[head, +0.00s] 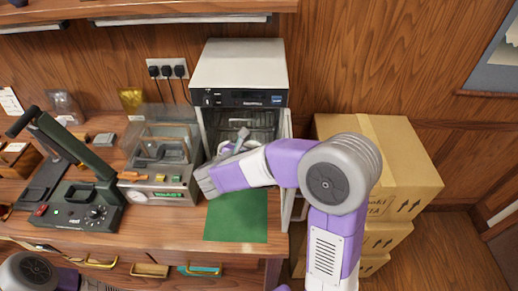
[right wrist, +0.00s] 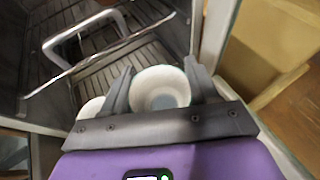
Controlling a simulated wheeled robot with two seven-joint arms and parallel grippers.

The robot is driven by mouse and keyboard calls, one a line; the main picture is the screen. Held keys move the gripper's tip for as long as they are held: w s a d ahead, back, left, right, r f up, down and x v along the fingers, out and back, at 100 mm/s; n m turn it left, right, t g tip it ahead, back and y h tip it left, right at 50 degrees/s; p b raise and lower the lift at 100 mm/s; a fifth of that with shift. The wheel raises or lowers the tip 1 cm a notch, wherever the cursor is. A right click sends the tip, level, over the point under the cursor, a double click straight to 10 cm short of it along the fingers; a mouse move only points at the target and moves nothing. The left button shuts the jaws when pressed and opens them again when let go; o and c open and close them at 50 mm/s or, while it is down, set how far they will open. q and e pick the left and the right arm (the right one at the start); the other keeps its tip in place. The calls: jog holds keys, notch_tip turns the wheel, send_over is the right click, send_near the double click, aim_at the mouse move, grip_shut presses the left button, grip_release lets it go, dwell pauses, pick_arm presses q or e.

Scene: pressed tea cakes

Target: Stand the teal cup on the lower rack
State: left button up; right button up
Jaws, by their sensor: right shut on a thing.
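In the right wrist view my right gripper (right wrist: 158,82) is shut on a round cup (right wrist: 158,73) with a whitish rim and a grey-blue bottom inside. The cup's outer colour is mostly hidden by the fingers, so I cannot confirm teal. The white oven (head: 240,72) stands open in the head view, and my right gripper (head: 238,142) is at its mouth. Inside it, a dark slatted rack (right wrist: 105,65) and a thin metal bar (right wrist: 95,58) lie ahead of the cup. The cup looks apart from the rack. My left gripper is out of view.
Another pale round thing (right wrist: 90,108) shows beside the left finger. The open oven door (head: 290,165) stands at the right. A green mat (head: 236,218) lies in front. A steel machine (head: 162,160) stands left; cardboard boxes (head: 400,165) are right.

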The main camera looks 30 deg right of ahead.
jog(key=w+d, duration=0.1)
jog(key=d, duration=0.1)
jog(key=shift+w+d, duration=0.4)
jog(key=shift+f+b, duration=0.85)
jog(key=shift+f, duration=0.9)
jog(key=shift+f, duration=0.15)
jog(key=o, duration=0.8)
jog(key=shift+a+r, duration=0.15)
jog(key=shift+r, duration=0.1)
jog(key=p+v, duration=0.2)
jog(key=v, duration=0.9)
jog(key=shift+s+a+r, duration=0.15)
jog(key=shift+s+a, duration=0.05)
jog(key=shift+s, duration=0.05)
